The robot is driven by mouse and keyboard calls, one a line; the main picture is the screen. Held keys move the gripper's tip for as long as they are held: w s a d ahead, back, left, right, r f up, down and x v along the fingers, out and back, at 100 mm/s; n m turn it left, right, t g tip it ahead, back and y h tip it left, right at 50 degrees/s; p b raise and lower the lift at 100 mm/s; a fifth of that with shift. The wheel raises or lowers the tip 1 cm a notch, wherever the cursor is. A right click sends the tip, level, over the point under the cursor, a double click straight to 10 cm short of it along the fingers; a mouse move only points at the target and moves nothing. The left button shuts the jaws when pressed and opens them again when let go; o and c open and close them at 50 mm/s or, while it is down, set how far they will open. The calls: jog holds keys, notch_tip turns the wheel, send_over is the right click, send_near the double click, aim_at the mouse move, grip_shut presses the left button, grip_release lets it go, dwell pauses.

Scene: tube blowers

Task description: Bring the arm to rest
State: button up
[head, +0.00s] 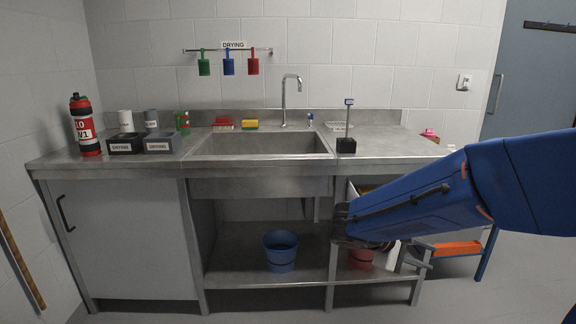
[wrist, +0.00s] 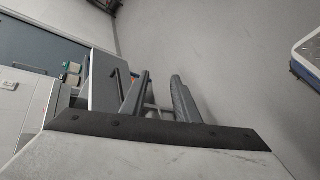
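My arm (head: 420,203), in blue covers, reaches in from the right in the head view and ends in front of the counter's right part. My gripper (wrist: 161,78) shows in the wrist view as two dark fingers with a gap between them, open and with nothing seen held. In the head view its grey parts are low near the arm's end, partly hidden by the arm.
A steel counter (head: 110,162) with a sink (head: 262,145) runs along the wall. A red bottle (head: 85,125), dark boxes and a stand (head: 347,128) are on it. A blue bucket (head: 281,250) sits on the lower shelf. An orange-topped blue frame (head: 457,249) stands behind my arm.

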jog(key=s+a+m+t+y, duration=0.1)
jog(key=s+a+m+y, duration=0.1)
jog(key=s+y, duration=0.2)
jog(key=s+a+m+y, duration=0.2)
jog(key=s+m+y, duration=0.1)
jog(key=s, duration=0.6)
jog(key=s+a+m+t+y, duration=0.1)
jog(key=s+a+m+y, duration=0.1)
jog(key=s, duration=0.5)
jog(key=shift+s+a+f+m+t+y, duration=0.25)
jog(key=shift+a+f+y, duration=0.2)
jog(key=shift+y, duration=0.95)
